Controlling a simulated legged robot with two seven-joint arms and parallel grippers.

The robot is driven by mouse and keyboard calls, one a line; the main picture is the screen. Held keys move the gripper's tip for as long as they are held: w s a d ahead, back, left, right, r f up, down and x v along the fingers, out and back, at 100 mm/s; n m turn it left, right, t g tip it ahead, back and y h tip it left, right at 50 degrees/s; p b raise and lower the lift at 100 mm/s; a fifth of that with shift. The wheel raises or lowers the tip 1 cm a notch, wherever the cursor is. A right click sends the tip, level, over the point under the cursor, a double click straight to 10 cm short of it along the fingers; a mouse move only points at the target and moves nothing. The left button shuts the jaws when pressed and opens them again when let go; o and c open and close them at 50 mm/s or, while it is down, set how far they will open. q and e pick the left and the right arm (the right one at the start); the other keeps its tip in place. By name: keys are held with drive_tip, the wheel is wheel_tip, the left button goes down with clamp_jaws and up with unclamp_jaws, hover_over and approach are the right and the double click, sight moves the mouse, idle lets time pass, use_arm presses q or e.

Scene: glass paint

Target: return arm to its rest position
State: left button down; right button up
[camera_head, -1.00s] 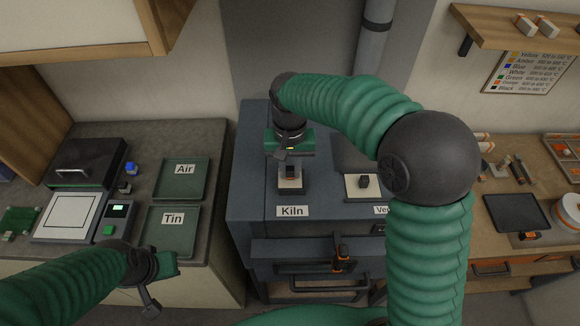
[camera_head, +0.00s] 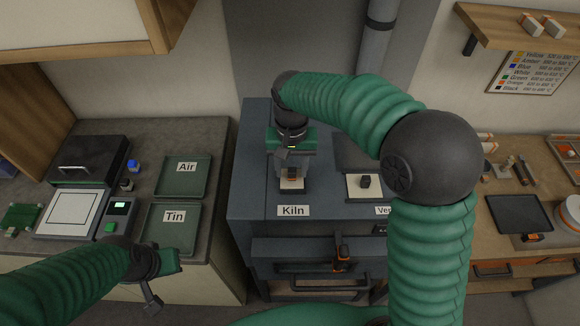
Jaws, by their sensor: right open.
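My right arm reaches in from the right and bends over the kiln (camera_head: 247,203). My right gripper (camera_head: 291,170) points down over the dark switch on the light plate (camera_head: 291,185) behind the "Kiln" label (camera_head: 293,211). It is open, and its fingers partly hide the switch; I cannot tell whether they touch it. My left gripper (camera_head: 158,285) is low at the left, in front of the counter and the "Tin" tray (camera_head: 172,229). Nothing shows in it, but its jaws are not clear enough to judge.
The "Air" tray (camera_head: 184,176) lies on the left counter. A wooden bench with a dark tablet (camera_head: 518,213) stands at the right. A pipe (camera_head: 377,60) rises behind the kiln.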

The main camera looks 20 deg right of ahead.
wheel_tip(320, 180, up, 4)
drive_tip(key=p, duration=0.3)
drive_tip(key=shift+d+f, duration=0.1)
drive_tip(key=r+p, duration=0.3)
drive_tip(key=shift+a+r, duration=0.15)
drive_tip(key=shift+a, duration=0.05)
drive_tip(key=shift+d, duration=0.15)
